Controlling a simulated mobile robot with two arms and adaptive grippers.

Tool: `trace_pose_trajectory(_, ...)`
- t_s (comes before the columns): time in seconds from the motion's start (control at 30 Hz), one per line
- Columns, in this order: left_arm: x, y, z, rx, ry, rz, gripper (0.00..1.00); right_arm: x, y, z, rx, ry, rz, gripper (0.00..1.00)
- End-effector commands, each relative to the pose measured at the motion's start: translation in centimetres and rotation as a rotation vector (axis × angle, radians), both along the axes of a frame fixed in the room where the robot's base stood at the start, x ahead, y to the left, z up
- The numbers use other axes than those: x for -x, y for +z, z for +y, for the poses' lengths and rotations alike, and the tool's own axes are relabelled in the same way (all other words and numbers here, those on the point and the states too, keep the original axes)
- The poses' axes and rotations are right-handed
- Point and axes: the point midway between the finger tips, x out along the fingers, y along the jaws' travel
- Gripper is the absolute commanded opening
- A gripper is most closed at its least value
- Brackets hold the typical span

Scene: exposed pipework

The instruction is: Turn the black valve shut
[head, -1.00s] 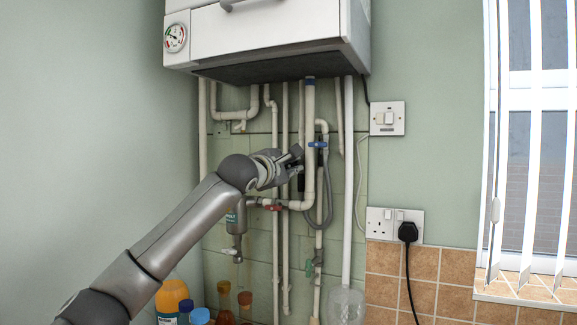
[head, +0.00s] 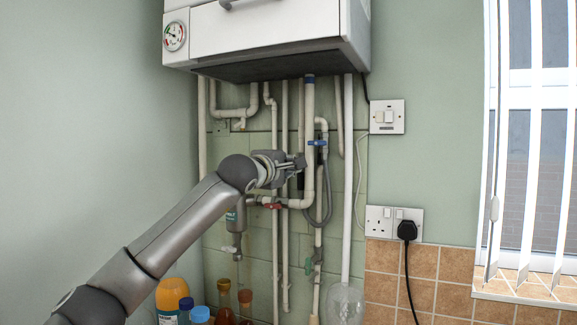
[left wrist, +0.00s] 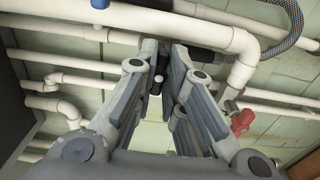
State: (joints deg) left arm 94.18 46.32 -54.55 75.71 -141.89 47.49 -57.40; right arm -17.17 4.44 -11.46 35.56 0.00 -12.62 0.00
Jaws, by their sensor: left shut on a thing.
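The black valve handle (head: 301,182) shows in the head view as a dark upright bar beside the thick white vertical pipe, below my left gripper (head: 300,163). In the left wrist view its dark body (left wrist: 208,60) runs along the white pipe at the fingertips. My left gripper (left wrist: 163,48) also shows there, its two fingers closed in on the upper part of the handle. The fingers hide that part, so the exact contact is hard to see. My right gripper is in neither view.
A blue valve (head: 317,143) sits right of the gripper, and a red valve (head: 272,206) lies below it. Pipes and a grey hose (head: 328,205) crowd the wall under the boiler (head: 265,40). Bottles (head: 172,295) stand below my arm.

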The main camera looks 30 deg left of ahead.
Motion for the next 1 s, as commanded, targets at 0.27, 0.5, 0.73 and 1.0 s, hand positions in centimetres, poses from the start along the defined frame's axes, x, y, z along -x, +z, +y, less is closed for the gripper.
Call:
trace_pose_trajectory(0.27, 0.0, 0.1, 0.1, -0.005, 0.002, -0.002, 0.28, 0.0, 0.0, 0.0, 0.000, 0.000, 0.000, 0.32)
trace_pose_trajectory(0.5, 0.0, 0.1, 0.0, -0.002, 0.001, -0.001, 0.32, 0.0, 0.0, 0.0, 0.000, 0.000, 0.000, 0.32)
trace_pose_trajectory(0.73, 0.6, 0.1, 0.0, -0.001, 0.000, -0.002, 0.32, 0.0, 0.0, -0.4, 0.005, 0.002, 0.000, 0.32)
trace_pose_trajectory(1.0, 4.4, 0.1, -0.2, -0.004, 0.000, -0.003, 0.32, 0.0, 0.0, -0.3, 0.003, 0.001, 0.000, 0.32)
